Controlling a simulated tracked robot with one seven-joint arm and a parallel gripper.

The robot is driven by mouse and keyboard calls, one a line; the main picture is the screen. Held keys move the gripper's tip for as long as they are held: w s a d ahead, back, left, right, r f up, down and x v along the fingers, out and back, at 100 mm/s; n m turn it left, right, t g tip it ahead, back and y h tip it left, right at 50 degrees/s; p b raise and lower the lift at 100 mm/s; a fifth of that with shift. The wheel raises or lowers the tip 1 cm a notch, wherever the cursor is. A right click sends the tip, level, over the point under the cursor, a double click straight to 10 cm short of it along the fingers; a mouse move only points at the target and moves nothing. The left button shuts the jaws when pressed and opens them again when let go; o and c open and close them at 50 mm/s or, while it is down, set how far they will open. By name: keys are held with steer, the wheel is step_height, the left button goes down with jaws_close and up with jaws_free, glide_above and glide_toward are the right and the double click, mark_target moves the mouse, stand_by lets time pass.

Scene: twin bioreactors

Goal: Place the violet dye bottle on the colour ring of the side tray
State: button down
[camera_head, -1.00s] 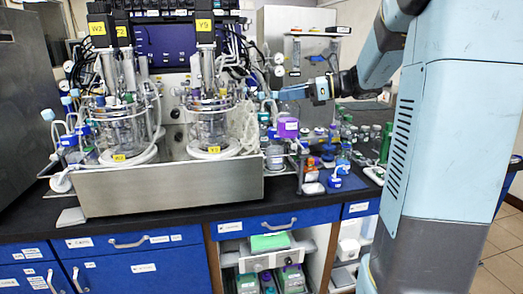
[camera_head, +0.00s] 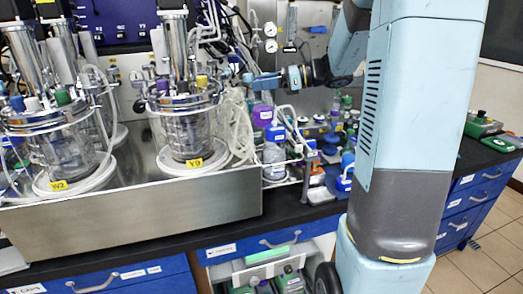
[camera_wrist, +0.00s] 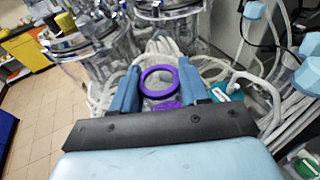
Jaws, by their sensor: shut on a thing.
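The violet dye bottle (camera_head: 263,116) shows at the right end of the bioreactor bench, just below the blue fingers of my gripper (camera_head: 257,83). In the wrist view a violet ring and a piece of violet body (camera_wrist: 157,84) lie between the two fingers of my gripper (camera_wrist: 159,70). My gripper is shut on the violet bottle. The side tray (camera_head: 285,181) is a low railed tray right of the steel trough. A clear bottle (camera_head: 273,157) stands in it, below the violet one in the picture. I cannot make out the colour ring.
Glass vessels (camera_head: 188,130) with loose white tubing (camera_head: 238,125) stand close left of the gripper. A blue-capped bottle (camera_head: 345,180) and small coloured pots (camera_head: 320,130) crowd the bench to the right. A teal-labelled item (camera_wrist: 226,92) is near the right finger.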

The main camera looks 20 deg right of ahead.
mark_target(263, 119)
step_height(263, 119, down, 11)
steer(key=shift+f, duration=0.15)
stand_by(0.5)
steer(key=c, duration=0.6)
jaws_free()
steer(key=shift+o, duration=0.2)
steer(key=v, duration=1.2)
